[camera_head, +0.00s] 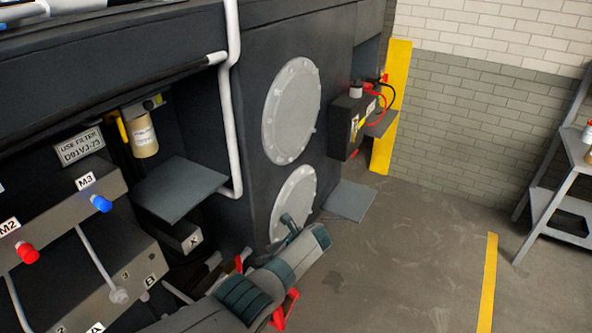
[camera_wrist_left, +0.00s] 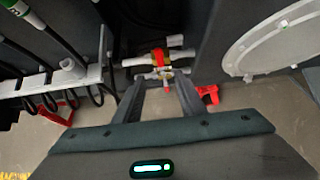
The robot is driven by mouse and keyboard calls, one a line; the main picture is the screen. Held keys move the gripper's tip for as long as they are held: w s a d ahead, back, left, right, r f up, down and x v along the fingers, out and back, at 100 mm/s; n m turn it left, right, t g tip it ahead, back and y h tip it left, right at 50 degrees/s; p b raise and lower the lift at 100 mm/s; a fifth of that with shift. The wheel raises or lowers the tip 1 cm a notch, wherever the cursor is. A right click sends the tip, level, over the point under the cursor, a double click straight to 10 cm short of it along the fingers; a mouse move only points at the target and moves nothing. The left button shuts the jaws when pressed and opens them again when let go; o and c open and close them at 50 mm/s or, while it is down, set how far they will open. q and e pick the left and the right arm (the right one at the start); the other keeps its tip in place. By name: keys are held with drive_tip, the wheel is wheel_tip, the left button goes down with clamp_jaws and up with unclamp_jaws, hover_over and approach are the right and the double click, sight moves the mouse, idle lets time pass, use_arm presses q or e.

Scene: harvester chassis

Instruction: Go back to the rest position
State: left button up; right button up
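My left gripper (camera_wrist_left: 158,92) shows in the left wrist view with its two fingers apart and nothing held between them. Beyond the fingertips are pale pipes with a red-handled fitting (camera_wrist_left: 160,57); I cannot tell how far away they are. In the head view my left arm is low in the centre, beside the machine's lower round plate (camera_head: 292,205); its fingers are hard to make out there. My right gripper is in neither view.
The dark chassis has an upper round plate (camera_head: 291,112), a yellow filter (camera_head: 143,137), a grey shelf (camera_head: 178,189) and red (camera_head: 27,252) and blue (camera_head: 101,204) knobs. A battery box (camera_head: 352,120) stands out behind. The floor (camera_head: 410,260) to the right is clear up to a metal rack (camera_head: 560,205).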

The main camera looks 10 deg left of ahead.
use_arm(q)
drive_tip(key=s+f+n+g+h+b, duration=0.1)
drive_tip(key=s+f+n+h+b, duration=0.1)
drive_tip(key=s+f, duration=0.9)
drive_tip(key=s+f+n+h+b, duration=0.25)
drive_tip(key=s+f, duration=0.45)
drive_tip(key=f, duration=0.7)
drive_tip(key=s+f+n+g+h+b, duration=0.1)
drive_tip(key=s+f+n+b, duration=0.2)
drive_tip(key=s+f, duration=0.85)
drive_tip(key=s+a+f+n+h+b, duration=0.1)
drive_tip(key=s+f+n, duration=0.3)
drive_tip(key=s, duration=0.8)
drive_tip(key=s+a+f+n+h+b, duration=0.1)
drive_tip(key=s+a+f+n+b, duration=0.2)
drive_tip(key=s+f, duration=0.6)
drive_tip(key=s+a+f+n+h+b, duration=0.1)
drive_tip(key=s+f+n, duration=0.4)
drive_tip(key=s, duration=1.2)
wheel_tip(320, 180, down, 2)
drive_tip(key=shift+a+f+n+b, duration=0.1)
drive_tip(key=shift+a+n+b, duration=0.25)
drive_tip(key=shift+a+b, duration=0.65)
drive_tip(key=shift+s+d, duration=0.1)
drive_tip(key=shift+d, duration=0.1)
drive_tip(key=shift+c, duration=0.7)
